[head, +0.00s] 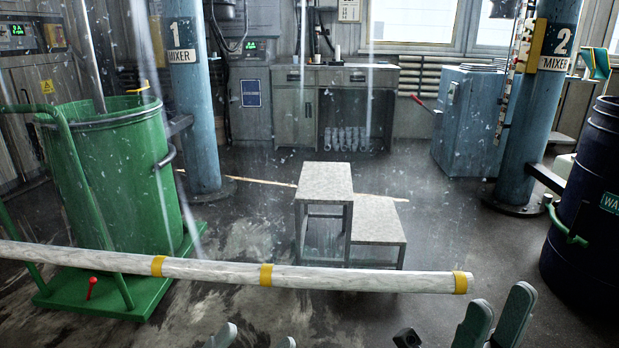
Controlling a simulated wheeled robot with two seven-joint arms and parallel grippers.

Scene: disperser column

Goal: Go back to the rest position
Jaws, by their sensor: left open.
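My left gripper (255,341) is at the bottom edge of the head view, with only its two fingertips showing. They stand apart with nothing between them, so it is open. My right gripper (501,312) is at the bottom right, its two grey-green fingers pointing up with a gap between the tips. It looks open and holds nothing that I can see. Most of both arms is out of view. A long pale pole with yellow bands (360,279) crosses the picture from the left edge, above both grippers in the image. Neither gripper appears to touch it.
A green drum (118,180) stands on a green trolley (150,290) at left. A grey step stool (325,178) stands mid-floor. Two blue columns, mixer 1 (192,120) and mixer 2 (530,130), flank it. A dark blue drum (590,200) is at right. Floor around the stool is clear.

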